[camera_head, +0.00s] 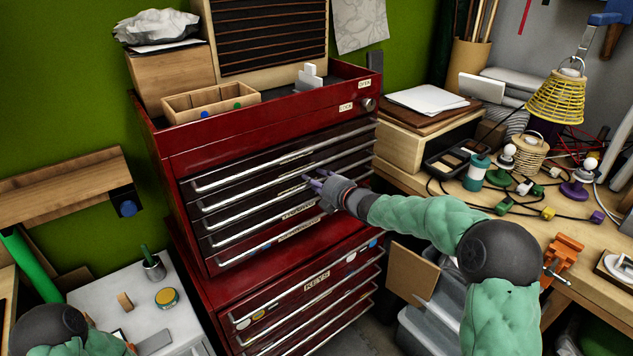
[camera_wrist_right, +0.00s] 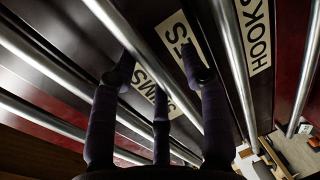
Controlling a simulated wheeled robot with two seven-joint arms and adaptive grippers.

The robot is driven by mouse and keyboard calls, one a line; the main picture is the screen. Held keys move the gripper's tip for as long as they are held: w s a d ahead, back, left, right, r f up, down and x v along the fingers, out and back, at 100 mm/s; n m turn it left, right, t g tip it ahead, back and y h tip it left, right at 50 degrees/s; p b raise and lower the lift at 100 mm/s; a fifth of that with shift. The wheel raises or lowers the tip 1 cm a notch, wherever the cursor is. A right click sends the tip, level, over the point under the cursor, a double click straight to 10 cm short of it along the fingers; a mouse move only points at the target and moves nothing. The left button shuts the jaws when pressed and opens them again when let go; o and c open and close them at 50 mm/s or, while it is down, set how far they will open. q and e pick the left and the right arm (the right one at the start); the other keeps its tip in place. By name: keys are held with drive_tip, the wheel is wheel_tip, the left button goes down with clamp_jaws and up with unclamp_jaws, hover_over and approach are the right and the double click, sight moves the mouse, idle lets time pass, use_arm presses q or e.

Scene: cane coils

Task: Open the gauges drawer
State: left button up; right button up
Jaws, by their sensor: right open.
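The red tool chest (camera_head: 265,130) has several shut dark drawers with long silver bar handles. My right gripper (camera_head: 315,179) is at the upper drawers, fingers open and pointing at their fronts. In the wrist view, its purple fingers (camera_wrist_right: 158,68) lie either side of one silver handle (camera_wrist_right: 145,65), not closed on it. A partly covered label ending in "ES" (camera_wrist_right: 176,38) is by the fingertips; I cannot read the whole word. A label ending in "IMS" (camera_wrist_right: 156,84) is beside it.
A drawer labelled HOOKS (camera_wrist_right: 258,38) is beside in the wrist view. A KEYS drawer (camera_head: 317,281) is lower in the chest. A cluttered workbench (camera_head: 440,186) stands to the right, a white cabinet (camera_head: 165,322) at lower left. An open wooden box (camera_head: 210,101) sits on the chest.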

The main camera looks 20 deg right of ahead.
clamp_jaws()
drive_tip(key=shift+s, duration=0.1)
drive_tip(key=shift+s+d, duration=0.1)
drive_tip(key=shift+s, duration=0.1)
drive_tip(key=f+v, duration=0.2)
drive_tip(key=v, duration=0.8)
drive_tip(key=f+v, duration=0.2)
drive_tip(key=v, duration=0.9)
drive_tip(key=shift+s+d+b, duration=0.15)
drive_tip(key=shift+s+b, duration=0.25)
drive_tip(key=shift+s, duration=0.2)
drive_tip(key=shift+f, duration=0.1)
